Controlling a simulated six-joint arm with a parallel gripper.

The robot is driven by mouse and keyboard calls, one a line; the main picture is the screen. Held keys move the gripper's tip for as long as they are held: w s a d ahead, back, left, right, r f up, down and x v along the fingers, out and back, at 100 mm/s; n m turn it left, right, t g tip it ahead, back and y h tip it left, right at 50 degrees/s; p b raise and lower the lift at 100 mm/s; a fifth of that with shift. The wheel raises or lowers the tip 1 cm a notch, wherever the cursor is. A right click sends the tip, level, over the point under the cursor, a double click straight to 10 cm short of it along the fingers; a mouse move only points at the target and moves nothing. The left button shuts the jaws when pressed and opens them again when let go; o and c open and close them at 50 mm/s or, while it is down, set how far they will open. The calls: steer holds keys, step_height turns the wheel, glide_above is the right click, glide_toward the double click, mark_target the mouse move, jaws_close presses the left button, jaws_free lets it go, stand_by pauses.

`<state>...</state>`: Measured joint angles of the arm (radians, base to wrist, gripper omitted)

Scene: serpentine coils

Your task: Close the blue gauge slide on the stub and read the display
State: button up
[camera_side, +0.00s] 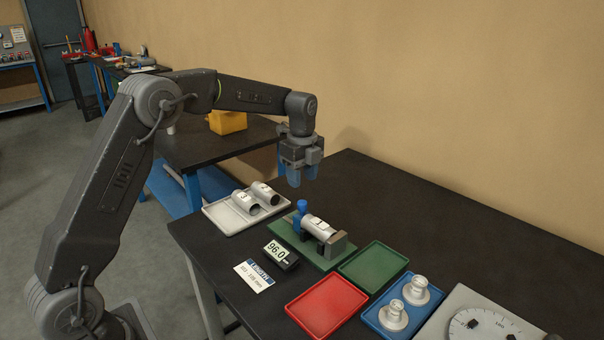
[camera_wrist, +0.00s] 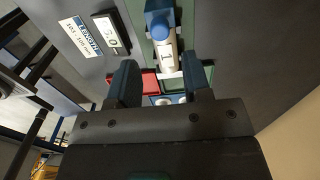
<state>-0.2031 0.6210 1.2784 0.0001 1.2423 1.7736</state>
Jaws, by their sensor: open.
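A grey metal stub marked 1 (camera_side: 318,226) lies on the green gauge base (camera_side: 333,252); it also shows in the wrist view (camera_wrist: 166,58). The blue gauge slide (camera_side: 297,219), with its round blue knob (camera_side: 301,204), stands at the stub's left end. I cannot tell whether slide and stub touch. The knob is near the top of the wrist view (camera_wrist: 160,29). The display (camera_side: 279,253) reads 96.0 in the side view; it is too slanted to read surely in the wrist view (camera_wrist: 108,33). My gripper (camera_side: 302,178) is open and empty, above the knob.
A length card (camera_side: 256,276) lies beside the display. A white tray (camera_side: 222,217) holds two more stubs. A red tray (camera_side: 326,306) and a green tray (camera_side: 373,266) are empty. A blue tray (camera_side: 380,322) holds two metal pieces near a dial plate (camera_side: 455,303). The table's back right is clear.

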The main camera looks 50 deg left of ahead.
mark_target(303, 202)
step_height(303, 202, down, 9)
steer(key=shift+r, duration=0.15)
steer(key=shift+c, duration=0.3)
steer(key=c, duration=0.7)
steer(key=shift+d, duration=0.15)
steer(key=o, duration=0.8)
steer(key=shift+c, duration=0.2)
steer(key=shift+r, duration=0.1)
